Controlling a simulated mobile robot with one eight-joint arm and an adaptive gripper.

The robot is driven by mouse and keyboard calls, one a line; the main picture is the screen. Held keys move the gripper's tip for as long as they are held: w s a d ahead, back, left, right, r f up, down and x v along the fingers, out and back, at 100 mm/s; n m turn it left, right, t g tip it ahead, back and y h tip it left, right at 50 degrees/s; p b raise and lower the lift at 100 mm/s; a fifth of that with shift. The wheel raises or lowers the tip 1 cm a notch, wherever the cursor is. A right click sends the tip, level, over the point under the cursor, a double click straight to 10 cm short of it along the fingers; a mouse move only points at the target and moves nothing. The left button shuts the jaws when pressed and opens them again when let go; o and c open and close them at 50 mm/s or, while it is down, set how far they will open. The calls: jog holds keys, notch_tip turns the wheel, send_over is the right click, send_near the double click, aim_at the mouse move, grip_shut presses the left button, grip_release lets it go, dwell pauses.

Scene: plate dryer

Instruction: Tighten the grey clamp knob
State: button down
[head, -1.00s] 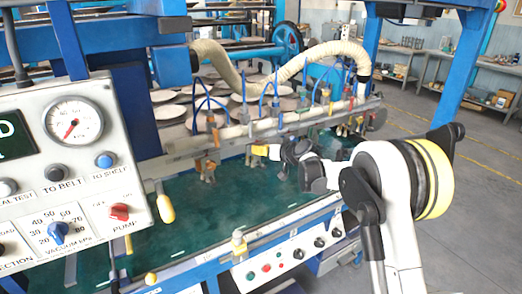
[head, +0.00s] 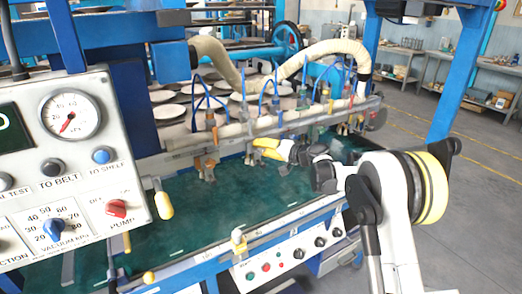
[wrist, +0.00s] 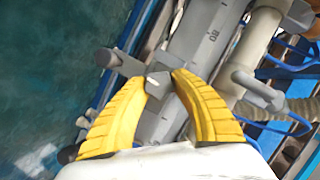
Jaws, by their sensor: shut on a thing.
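The grey clamp knob (wrist: 158,84) shows in the wrist view as a small block with a white mark, beside a grey bar with printed scale marks (wrist: 205,40). The yellow fingertips of my gripper (wrist: 161,78) are closed on it from both sides. In the head view, my gripper (head: 257,146) is at the front rail of the suction-cup frame (head: 225,132), above the green belt. The knob is too small or hidden to make out there.
A grey lever-like part (wrist: 260,90) and blue hoses (wrist: 285,65) lie close on the right in the wrist view. The control panel (head: 75,180) with its gauge stands at the left in the head view. Open floor (head: 475,200) lies at the right.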

jog(key=m+y+b, duration=0.1)
jog(key=m, duration=0.2)
jog(key=shift+f, duration=0.15)
jog(key=m+y+b, duration=0.2)
jog(key=m, duration=0.2)
jog(key=shift+t, duration=0.4)
jog(key=m, duration=0.2)
jog(key=m+t+y+b, duration=0.1)
jog(key=m, duration=0.1)
jog(key=shift+f+t, duration=0.1)
jog(key=shift+t, duration=0.2)
jog(key=shift+m+t+b, duration=0.7)
jog(key=shift+m+b, duration=0.1)
jog(key=shift+m, duration=1.8)
jog(key=c, duration=1)
grip_release()
jog(key=shift+c, duration=0.2)
